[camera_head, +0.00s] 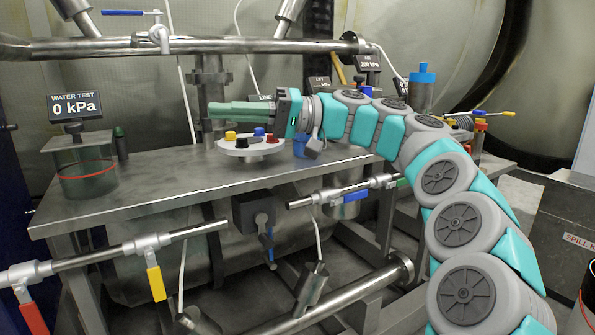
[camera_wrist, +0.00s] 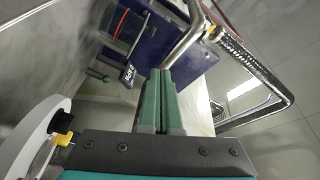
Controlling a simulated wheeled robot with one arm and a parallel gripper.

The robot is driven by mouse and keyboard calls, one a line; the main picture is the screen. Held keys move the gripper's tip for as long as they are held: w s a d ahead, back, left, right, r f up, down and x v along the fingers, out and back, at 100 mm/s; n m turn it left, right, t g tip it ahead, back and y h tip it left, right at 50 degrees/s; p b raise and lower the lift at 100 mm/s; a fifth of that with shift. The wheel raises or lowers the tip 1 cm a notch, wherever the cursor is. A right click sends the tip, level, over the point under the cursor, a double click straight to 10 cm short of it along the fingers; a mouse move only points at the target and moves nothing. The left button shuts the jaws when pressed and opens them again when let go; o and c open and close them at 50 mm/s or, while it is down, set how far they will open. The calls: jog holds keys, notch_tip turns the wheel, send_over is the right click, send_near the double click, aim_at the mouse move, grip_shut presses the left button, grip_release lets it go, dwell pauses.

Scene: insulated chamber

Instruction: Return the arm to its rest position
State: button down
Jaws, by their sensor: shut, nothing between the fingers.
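My arm is teal and grey, with several round joints, and it curves from the lower right up and over the metal table to the left. My gripper (camera_head: 212,110) points left above the table, over a round white tray (camera_head: 238,152) that holds coloured caps. Its green fingers lie together with nothing between them. In the wrist view my gripper (camera_wrist: 161,75) shows both fingers side by side and closed, and the edge of the white tray (camera_wrist: 42,125) is at the lower left.
A clear tank (camera_head: 86,180) with a red band stands at the table's left end, by a "0 kPa" sign (camera_head: 76,106). A blue-capped cylinder (camera_head: 422,88) stands behind my arm. Pipes with yellow (camera_head: 154,283) and red handles run in front. The table's front left (camera_head: 150,190) is clear.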

jog(key=s+d+f+m+t+h+p, duration=0.2)
jog(key=s+f+m+h+p, duration=0.2)
jog(key=s+f+h, duration=0.9)
jog(key=s+d+f+m+h+p, duration=0.2)
jog(key=s+d+f, duration=0.8)
jog(key=d, duration=0.2)
jog(key=s+d+f+m+h+p, duration=0.2)
jog(key=s+d+f+h, duration=0.1)
jog(key=s+d+f, duration=0.6)
jog(key=d+f, duration=0.1)
jog(key=d, duration=0.2)
jog(key=shift+s+d+f+t, duration=0.3)
jog(key=shift+s+d+t, duration=0.05)
jog(key=shift+s+t, duration=0.05)
